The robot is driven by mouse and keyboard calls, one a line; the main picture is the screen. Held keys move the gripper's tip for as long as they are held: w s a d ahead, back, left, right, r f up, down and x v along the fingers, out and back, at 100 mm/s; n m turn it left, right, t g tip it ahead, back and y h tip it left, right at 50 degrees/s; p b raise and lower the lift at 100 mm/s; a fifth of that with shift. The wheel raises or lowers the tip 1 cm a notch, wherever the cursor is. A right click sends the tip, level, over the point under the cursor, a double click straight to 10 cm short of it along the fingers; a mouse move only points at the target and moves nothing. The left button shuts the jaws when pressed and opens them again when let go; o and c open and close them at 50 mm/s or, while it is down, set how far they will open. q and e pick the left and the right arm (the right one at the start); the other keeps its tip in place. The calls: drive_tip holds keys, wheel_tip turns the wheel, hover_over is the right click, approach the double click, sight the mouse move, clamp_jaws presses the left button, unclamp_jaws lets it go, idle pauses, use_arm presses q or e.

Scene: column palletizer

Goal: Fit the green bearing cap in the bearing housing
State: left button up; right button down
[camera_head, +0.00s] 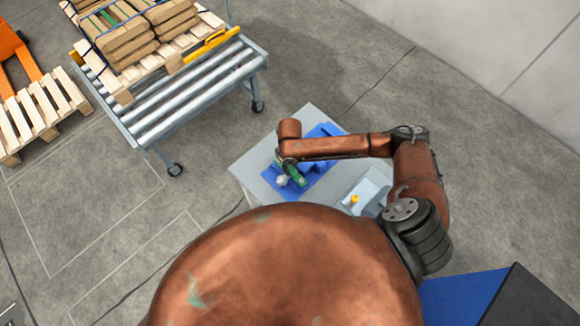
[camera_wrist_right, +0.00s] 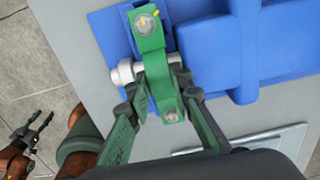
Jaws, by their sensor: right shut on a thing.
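The green bearing cap (camera_wrist_right: 154,68) is a narrow arched strap with a bolt head at each end. In the right wrist view it lies across a white shaft (camera_wrist_right: 124,73) over the blue bearing housing (camera_wrist_right: 125,45). My right gripper (camera_wrist_right: 160,85) is shut on the cap, with its fingers on either side. I cannot tell whether the cap touches the housing or hovers just above it. In the head view my right gripper (camera_head: 292,174) is over the blue fixture, and the cap is mostly hidden. My left gripper (camera_wrist_right: 34,128) is open and empty, off the table's side.
The grey table (camera_head: 246,170) carries the blue fixture and a pale tray (camera_head: 371,187) with a small yellow part (camera_head: 355,199). A roller conveyor (camera_head: 190,95) with a loaded pallet stands at the back left. Open floor lies left of the table.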

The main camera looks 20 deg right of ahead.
drive_tip(key=shift+w+a+r+p, duration=0.1)
drive_tip(key=shift+w+p, duration=0.05)
drive_tip(key=shift+p, duration=0.15)
idle(0.4)
drive_tip(key=shift+f, duration=0.55)
idle(1.8)
drive_tip(key=c, duration=1.7)
unclamp_jaws()
drive_tip(key=shift+o, duration=0.2)
wheel_tip(320, 180, up, 12)
